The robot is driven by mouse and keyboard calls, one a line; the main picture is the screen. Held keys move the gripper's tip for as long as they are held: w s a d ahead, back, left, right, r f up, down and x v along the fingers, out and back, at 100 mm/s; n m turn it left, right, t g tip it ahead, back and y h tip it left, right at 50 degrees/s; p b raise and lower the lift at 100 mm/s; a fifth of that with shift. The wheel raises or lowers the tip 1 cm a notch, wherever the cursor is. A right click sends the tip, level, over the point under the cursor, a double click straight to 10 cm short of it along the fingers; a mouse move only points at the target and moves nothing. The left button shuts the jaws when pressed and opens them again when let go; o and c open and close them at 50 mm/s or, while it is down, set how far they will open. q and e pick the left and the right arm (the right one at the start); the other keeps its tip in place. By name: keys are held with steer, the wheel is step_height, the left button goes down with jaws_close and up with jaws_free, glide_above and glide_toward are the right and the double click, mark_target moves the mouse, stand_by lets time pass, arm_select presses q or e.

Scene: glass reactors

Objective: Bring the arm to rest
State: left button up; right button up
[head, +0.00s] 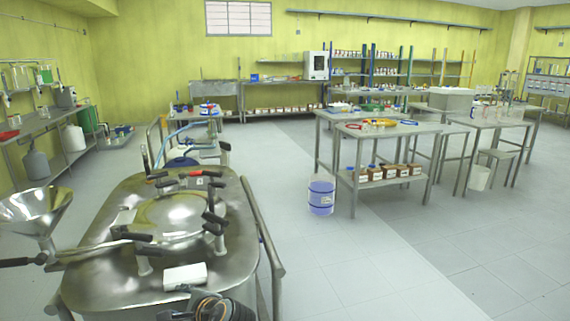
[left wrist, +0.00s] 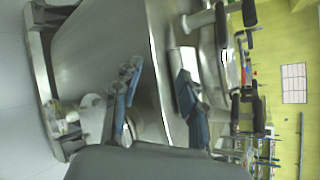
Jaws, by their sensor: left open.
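My left gripper (head: 205,305) shows at the bottom edge of the head view, partly cut off, near the front edge of the steel reactor top (head: 105,262). In the left wrist view its two blue-grey fingers (left wrist: 158,75) stand apart with nothing between them. A small white block (head: 185,276) lies on the steel top just beyond the gripper. The fingers are beside the steel vessel's edge. My right gripper is not in view.
The steel top carries a round shiny lid (head: 170,218) with black-handled clamps around it. A steel funnel (head: 40,212) stands at the left. A blue-and-white bucket (head: 321,197) is on the floor by a steel table (head: 385,130). The floor at right front is clear.

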arm_select(q)
steer(key=s+f+n+g+h, duration=0.3)
steer(key=s+f+n+h, duration=0.35)
steer(key=s+f, duration=0.95)
steer(key=s+d+r+n+g+h, duration=0.15)
steer(key=s+n, duration=0.25)
steer(key=s, duration=0.6)
steer(key=s+d+n+h, duration=0.2)
steer(key=s+n, duration=0.3)
steer(key=s, duration=0.4)
step_height(320, 180, down, 24)
steer(key=s+g+p, duration=0.1)
steer(key=g+p, duration=0.1)
steer(key=s+a+f+m+p, duration=0.1)
steer(key=s+a+f+p, duration=0.1)
steer(key=s+f, duration=1.2)
steer(key=s, duration=0.3)
steer(key=shift+a+f+g, duration=0.2)
steer(key=shift+a+g, duration=0.15)
steer(key=shift+c, duration=0.5)
